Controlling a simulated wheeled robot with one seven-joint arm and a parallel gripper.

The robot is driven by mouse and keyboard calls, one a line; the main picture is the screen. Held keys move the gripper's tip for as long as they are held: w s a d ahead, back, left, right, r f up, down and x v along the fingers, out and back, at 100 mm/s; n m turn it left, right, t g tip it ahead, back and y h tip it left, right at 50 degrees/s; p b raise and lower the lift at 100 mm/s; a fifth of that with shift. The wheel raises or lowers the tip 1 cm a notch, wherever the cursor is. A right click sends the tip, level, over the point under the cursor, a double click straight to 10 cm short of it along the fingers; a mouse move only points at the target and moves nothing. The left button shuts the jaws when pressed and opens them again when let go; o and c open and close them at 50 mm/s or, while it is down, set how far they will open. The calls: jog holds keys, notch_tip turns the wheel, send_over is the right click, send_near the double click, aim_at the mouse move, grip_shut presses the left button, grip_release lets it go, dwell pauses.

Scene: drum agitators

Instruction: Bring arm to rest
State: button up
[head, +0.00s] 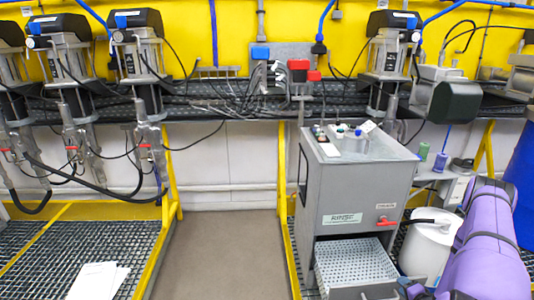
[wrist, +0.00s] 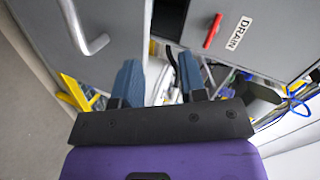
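My purple arm (head: 485,245) comes in from the right edge in the head view, low in front of the rinse cabinet. In the wrist view my gripper (wrist: 158,78) shows two blue fingers set apart, with nothing held between them. The fingers point toward the grey cabinet front. In the head view the fingertips are not clear at the bottom edge.
The grey rinse cabinet (head: 350,190) stands close by, with a red drain handle (head: 385,221) and a pulled-out perforated tray (head: 350,263). The floor aisle (head: 222,250) to the left is clear.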

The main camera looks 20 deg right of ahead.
jog(key=w+d+r+n+g, duration=0.1)
jog(key=w+r+n+g, duration=0.15)
jog(key=w+r, duration=0.65)
jog(key=w+d+r+n+g, duration=0.1)
jog(key=w+r+n, duration=0.35)
jog(key=r, duration=0.95)
jog(key=w+a+r+n+g, duration=0.1)
jog(key=a+r, duration=0.3)
jog(key=r, duration=0.4)
jog(key=w+a+r+n+h, duration=0.1)
jog(key=a+r, duration=0.3)
jog(key=r, duration=0.4)
jog(key=w+a+r+g, duration=0.1)
jog(key=w+a+r, duration=0.1)
jog(key=a+r, duration=0.35)
jog(key=s+a+r+n+g+y, duration=0.1)
jog(key=s+a+r+n, duration=0.1)
jog(key=s+a+r, duration=0.6)
jog(key=s+a+r+n, duration=0.1)
jog(key=s+a+r, duration=0.3)
jog(key=a+r, duration=0.45)
jog(key=s+a+r+n+g+y, duration=0.1)
jog(key=s+a, duration=0.4)
jog(key=s, duration=0.5)
jog(key=s+a+r+n+g+y, duration=0.1)
jog(key=s+a+r+n, duration=0.2)
jog(key=s, duration=0.7)
jog(key=shift+a+r+n+y, duration=0.35)
jog(key=shift+a+r, duration=0.3)
jog(key=shift+a, duration=0.55)
